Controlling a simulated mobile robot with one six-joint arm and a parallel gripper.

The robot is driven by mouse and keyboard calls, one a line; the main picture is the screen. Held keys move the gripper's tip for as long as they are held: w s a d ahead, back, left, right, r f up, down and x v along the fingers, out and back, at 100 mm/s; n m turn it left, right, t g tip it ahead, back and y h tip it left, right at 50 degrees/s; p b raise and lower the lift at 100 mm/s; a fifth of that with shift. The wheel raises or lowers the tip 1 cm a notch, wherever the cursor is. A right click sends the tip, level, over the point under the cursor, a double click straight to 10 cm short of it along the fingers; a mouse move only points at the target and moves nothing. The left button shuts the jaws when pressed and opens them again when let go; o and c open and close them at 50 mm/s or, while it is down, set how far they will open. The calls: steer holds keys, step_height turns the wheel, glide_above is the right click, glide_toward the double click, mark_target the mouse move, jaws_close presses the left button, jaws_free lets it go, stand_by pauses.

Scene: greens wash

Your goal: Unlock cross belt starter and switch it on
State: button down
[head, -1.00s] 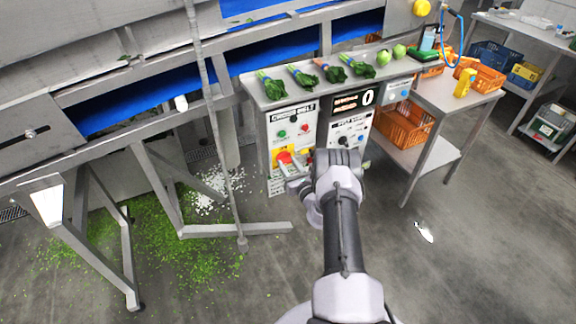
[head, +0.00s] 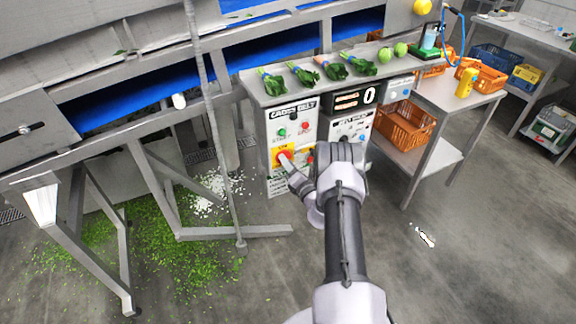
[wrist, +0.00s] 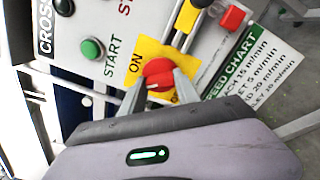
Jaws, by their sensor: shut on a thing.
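The cross belt starter panel (head: 271,125) is a white box front under the steel shelf. It has a green START button (wrist: 92,48), which shows in the head view too (head: 282,133), and a red button (head: 305,126). Below them, a red rotary switch knob (wrist: 158,72) sits on a yellow plate (wrist: 147,50) marked ON. My gripper (wrist: 160,92) is shut on the knob, one finger on each side; in the head view (head: 287,161) it meets the panel there. A red block (wrist: 232,18), perhaps the padlock, lies beside the yellow plate, clear of my fingers.
A speed chart (wrist: 240,65) is beside the switch. Another panel with a display (head: 355,98) stands to the right. Leafy greens (head: 303,73) lie on the shelf above. Steel frame legs (head: 215,150) stand left; a side table (head: 450,100) with orange crates stands right.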

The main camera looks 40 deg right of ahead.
steer(key=shift+m, duration=3.6)
steer(key=c, duration=0.9)
jaws_free()
steer(key=p+v, duration=0.4)
steer(key=v, duration=1.3)
steer(key=shift+s, duration=0.25)
